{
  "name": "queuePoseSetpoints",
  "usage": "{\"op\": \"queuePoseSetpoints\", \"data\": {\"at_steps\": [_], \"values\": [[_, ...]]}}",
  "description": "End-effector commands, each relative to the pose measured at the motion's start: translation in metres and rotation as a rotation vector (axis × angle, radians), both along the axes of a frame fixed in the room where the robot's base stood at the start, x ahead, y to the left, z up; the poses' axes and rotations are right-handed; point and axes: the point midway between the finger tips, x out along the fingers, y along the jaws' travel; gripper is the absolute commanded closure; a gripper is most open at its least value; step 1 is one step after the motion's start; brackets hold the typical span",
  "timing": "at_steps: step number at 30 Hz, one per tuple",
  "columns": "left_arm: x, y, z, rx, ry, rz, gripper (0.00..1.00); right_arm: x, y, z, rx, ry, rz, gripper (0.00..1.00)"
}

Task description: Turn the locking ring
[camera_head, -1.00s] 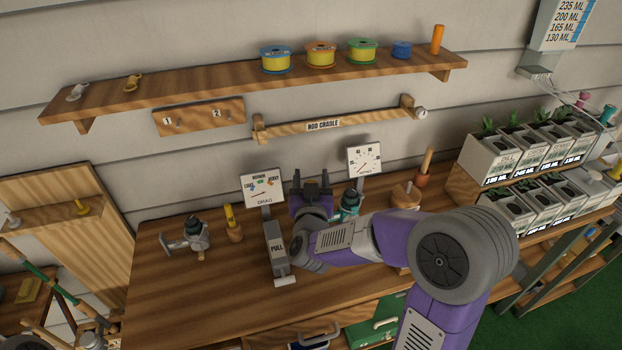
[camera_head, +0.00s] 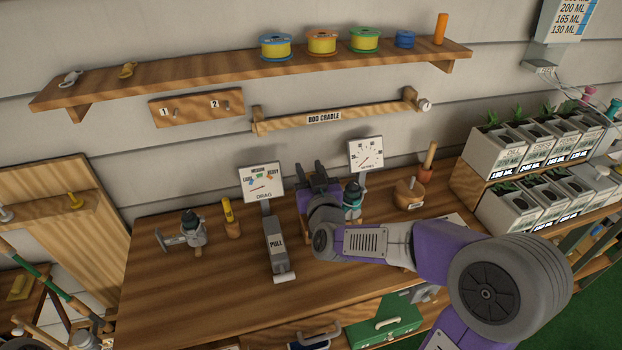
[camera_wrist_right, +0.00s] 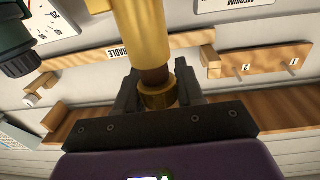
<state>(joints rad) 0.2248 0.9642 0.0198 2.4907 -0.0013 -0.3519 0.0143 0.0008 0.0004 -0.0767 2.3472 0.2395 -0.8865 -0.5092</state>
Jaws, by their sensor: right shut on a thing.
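My right gripper (camera_head: 318,174) is above the back of the workbench, between the two dial gauges in the head view. In the right wrist view, a yellow and brass-coloured cylinder with a brown neck ends in a brass-coloured ring (camera_wrist_right: 158,96). My right gripper (camera_wrist_right: 158,92) is shut on it, with a dark finger on each side of the ring. I take this ring to be the locking ring, but no label shows. In the head view the ring and cylinder are hidden by my arm. My left gripper is not in view.
On the workbench (camera_head: 190,290) a PULL lever block (camera_head: 275,245) with a drag gauge (camera_head: 262,183) stands left of my arm. A teal-topped device (camera_head: 352,195) and a second gauge (camera_head: 365,153) stand close on the right. A rod cradle (camera_head: 340,115) is on the wall behind.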

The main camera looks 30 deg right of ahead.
Motion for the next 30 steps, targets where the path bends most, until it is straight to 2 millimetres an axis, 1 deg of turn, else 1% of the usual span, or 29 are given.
{"op": "queuePoseSetpoints", "data": {"at_steps": [1, 3, 12, 16, 19, 23, 30], "values": [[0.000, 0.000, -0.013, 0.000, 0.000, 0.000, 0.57, -0.001, -0.002, -0.004, -0.001, -0.006, 0.025, 0.93], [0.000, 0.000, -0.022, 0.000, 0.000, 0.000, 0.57, 0.000, -0.001, -0.004, -0.002, -0.007, 0.067, 0.93], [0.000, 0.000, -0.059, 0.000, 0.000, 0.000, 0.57, 0.000, 0.002, -0.004, -0.001, -0.004, 0.218, 0.93], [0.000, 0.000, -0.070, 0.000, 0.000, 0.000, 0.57, 0.001, 0.004, -0.003, -0.003, -0.003, 0.280, 0.93], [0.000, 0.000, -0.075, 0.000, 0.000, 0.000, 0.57, 0.001, 0.005, -0.002, -0.001, -0.002, 0.327, 0.93], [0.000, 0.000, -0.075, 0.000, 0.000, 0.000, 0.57, 0.001, 0.006, -0.001, -0.001, 0.001, 0.386, 0.93], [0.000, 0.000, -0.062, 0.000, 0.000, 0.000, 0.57, 0.001, 0.008, 0.002, 0.001, 0.002, 0.483, 0.93]]}}
